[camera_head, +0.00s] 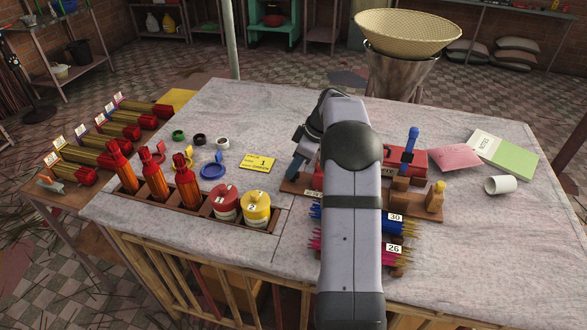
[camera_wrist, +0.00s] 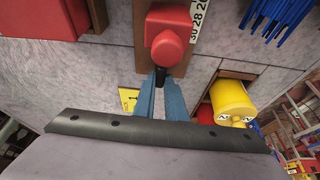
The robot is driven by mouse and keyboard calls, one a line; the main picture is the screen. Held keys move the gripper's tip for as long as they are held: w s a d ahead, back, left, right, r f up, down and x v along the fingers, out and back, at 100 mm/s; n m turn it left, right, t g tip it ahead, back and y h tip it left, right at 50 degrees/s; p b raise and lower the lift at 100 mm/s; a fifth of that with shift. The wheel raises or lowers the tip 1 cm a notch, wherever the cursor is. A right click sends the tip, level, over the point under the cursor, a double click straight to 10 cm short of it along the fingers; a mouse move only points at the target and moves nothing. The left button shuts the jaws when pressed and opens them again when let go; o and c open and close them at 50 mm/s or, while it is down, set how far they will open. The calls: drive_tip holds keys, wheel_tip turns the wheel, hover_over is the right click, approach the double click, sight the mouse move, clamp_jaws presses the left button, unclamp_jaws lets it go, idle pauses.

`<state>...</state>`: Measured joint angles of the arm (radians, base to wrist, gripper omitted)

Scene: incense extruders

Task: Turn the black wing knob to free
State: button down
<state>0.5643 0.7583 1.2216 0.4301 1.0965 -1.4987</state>
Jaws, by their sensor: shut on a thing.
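The black wing knob (camera_wrist: 161,73) shows in the wrist view as a small dark piece at the near end of a red extruder body (camera_wrist: 168,30). My gripper (camera_wrist: 160,80) is shut on it, with the two blue-grey fingers on either side. Most of the knob is hidden between the fingertips, so its turn angle cannot be told. The extruder stands on a brown wooden base with a number strip (camera_wrist: 198,20) beside it.
A blue lever (camera_head: 410,143) stands up beside the red body. Blue sticks (camera_head: 402,230) and pink sticks (camera_head: 392,260) lie close by. A yellow card (camera_head: 258,163), a yellow jar (camera_head: 256,207) and a red jar (camera_head: 226,201) are to the left.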

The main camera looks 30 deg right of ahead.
drive_tip(key=shift+n, duration=0.3)
drive_tip(key=c, duration=1.8)
unclamp_jaws()
drive_tip(key=shift+d+r, duration=0.1)
drive_tip(key=shift+r, duration=0.05)
drive_tip(key=b+v, duration=0.1)
drive_tip(key=v, duration=0.6)
drive_tip(key=shift+r, duration=0.1)
